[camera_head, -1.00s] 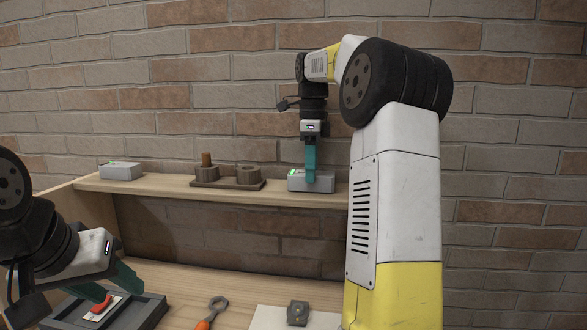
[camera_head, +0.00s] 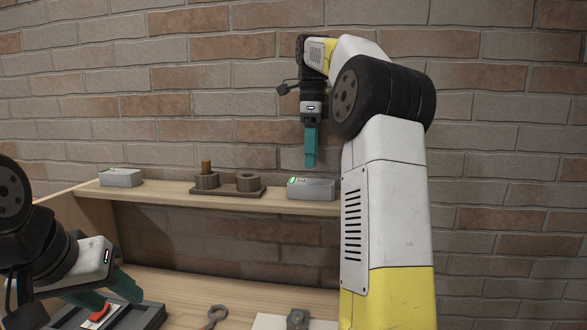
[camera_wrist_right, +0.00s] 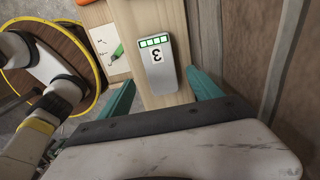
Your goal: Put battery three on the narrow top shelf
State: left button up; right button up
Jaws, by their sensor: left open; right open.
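Battery three (camera_head: 312,190), a grey block with green lights, rests on the narrow top shelf (camera_head: 150,193) near its right part. In the right wrist view the battery (camera_wrist_right: 160,72) shows its "3" and a row of green lights. My right gripper (camera_head: 310,163), with teal fingers, is open and empty just above the battery, apart from it. In the wrist view its fingers (camera_wrist_right: 160,93) are spread on either side of the battery's near end. My left gripper (camera_head: 118,290) is open at the lower left, above a dark tray (camera_head: 142,318) with a red-and-white item (camera_head: 98,318).
Another grey battery (camera_head: 121,178) stands at the shelf's left end. A brown wooden holder (camera_head: 228,184) with a peg sits between the batteries. A wrench-like tool (camera_head: 215,315) and a small grey object (camera_head: 297,318) lie on the bench below.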

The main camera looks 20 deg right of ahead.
jog(key=shift+r, duration=0.8)
jog(key=shift+s+a, duration=0.1)
jog(key=shift+s, duration=0.05)
jog(key=s+a+f+n+t, duration=0.2)
jog(key=s+a+f+n, duration=0.2)
jog(key=s+n, duration=0.4)
jog(key=s+a+f+n+t+y, duration=0.1)
jog(key=s+a+f+n+t, duration=0.1)
jog(key=s+a+f+n, duration=0.2)
jog(key=s+a+f+n+t+y, duration=0.1)
jog(key=s+a+f+n, duration=0.3)
jog(key=s+f+n, duration=0.4)
jog(key=s+n+t, duration=0.1)
jog(key=s+n, duration=0.2)
jog(key=s, duration=0.1)
jog(key=shift+n, duration=0.4)
jog(key=shift+f, duration=0.1)
